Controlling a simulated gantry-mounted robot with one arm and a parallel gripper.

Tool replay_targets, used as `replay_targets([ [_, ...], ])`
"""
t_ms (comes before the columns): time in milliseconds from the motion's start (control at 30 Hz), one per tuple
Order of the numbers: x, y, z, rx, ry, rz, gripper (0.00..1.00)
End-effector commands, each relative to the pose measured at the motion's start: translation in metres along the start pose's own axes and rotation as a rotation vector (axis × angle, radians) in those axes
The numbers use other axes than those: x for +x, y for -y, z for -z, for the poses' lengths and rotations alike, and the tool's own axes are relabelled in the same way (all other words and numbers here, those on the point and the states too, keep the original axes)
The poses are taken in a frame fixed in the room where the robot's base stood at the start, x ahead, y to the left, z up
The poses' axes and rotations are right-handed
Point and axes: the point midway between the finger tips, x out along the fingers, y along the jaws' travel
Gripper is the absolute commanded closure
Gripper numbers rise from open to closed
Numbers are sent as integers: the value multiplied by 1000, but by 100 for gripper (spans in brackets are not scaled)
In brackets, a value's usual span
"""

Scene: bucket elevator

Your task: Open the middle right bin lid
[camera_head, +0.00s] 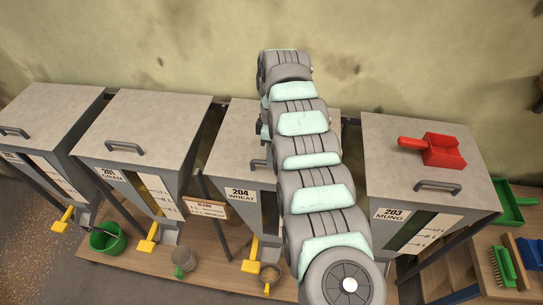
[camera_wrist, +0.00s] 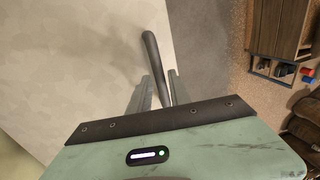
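The middle right bin is the grey bin labelled 204 WHEAT (camera_head: 240,193). Its flat lid (camera_head: 236,125) looks closed in the head view. Only the left end of its dark lid handle (camera_head: 258,164) shows there; my arm hides the rest. In the wrist view the dark bar handle (camera_wrist: 152,55) runs from the pale lid (camera_wrist: 90,60) down between the two fingers of my gripper (camera_wrist: 158,82). The fingers stand close on either side of the bar. I cannot tell whether they touch it. My gripper is hidden in the head view.
The 201 GRAM bin (camera_head: 150,125) stands left, the 203 MUNG bin (camera_head: 415,150) right, with a red scoop (camera_head: 442,150) on its lid. A bench (camera_head: 215,262) below holds a cup (camera_head: 184,260) and a green bucket (camera_head: 108,239). A wall is behind.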

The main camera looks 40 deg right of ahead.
Motion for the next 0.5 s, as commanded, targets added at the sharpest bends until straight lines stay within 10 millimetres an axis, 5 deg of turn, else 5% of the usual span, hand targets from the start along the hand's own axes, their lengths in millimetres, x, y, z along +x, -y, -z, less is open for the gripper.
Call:
replay_targets([
  [267,0,0,0,0,0,0,100],
  [500,0,0,0,0,0,0,100],
])
